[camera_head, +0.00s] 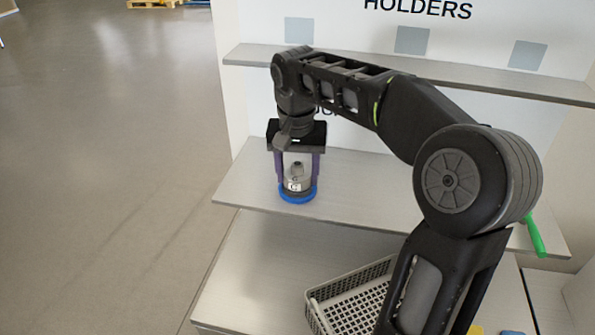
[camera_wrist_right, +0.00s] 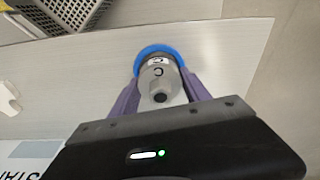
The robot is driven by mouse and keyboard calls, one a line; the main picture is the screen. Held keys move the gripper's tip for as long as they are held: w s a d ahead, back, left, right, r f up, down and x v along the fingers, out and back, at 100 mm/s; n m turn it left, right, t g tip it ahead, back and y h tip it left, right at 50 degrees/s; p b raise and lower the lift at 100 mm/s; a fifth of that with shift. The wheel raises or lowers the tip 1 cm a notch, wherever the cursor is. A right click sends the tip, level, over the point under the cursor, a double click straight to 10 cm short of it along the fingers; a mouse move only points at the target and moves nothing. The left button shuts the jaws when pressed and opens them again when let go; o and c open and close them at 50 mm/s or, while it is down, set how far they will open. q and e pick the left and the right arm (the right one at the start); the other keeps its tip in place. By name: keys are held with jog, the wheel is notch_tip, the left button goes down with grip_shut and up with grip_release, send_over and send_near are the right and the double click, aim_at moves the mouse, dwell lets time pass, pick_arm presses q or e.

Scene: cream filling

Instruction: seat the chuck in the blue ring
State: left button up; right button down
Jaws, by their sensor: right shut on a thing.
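The chuck (camera_head: 297,176) is a grey, rounded metal piece with a white label marked C. It stands upright at the blue ring (camera_head: 298,198) on the middle shelf, near its left end. The chuck also shows in the right wrist view (camera_wrist_right: 158,78), with the blue ring (camera_wrist_right: 160,49) around its far end. My right gripper (camera_head: 298,182) points down, its purple fingers shut on the chuck from both sides. The fingertips are close to the ring. Whether the chuck rests fully down in the ring cannot be told. My left gripper is out of view.
The middle shelf (camera_head: 370,175) is bare around the ring. An upper shelf (camera_head: 400,72) with grey squares on the wall is above. A grey basket (camera_head: 350,290) stands lower down. A green object (camera_head: 535,236) is at the right, partly behind my arm.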

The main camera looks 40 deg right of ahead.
aim_at(298, 164)
jog(key=shift+f+b, duration=0.45)
jog(key=shift+f, duration=0.15)
dwell(0.7)
jog(key=shift+s+a+f+b, duration=0.1)
jog(key=shift+s+f+b, duration=0.3)
jog(key=shift+f, duration=0.35)
dwell(1.2)
jog(key=shift+c, duration=2.2)
grip_release()
jog(key=shift+w, duration=0.15)
jog(key=shift+r+p, duration=0.65)
jog(key=r+p, duration=0.2)
jog(key=r, duration=0.1)
jog(key=shift+d+r+p, duration=0.2)
jog(key=shift+r+p, duration=0.05)
jog(key=shift+p, duration=0.1)
jog(key=shift+w+a+r, duration=0.1)
jog(key=shift+r, duration=1.25)
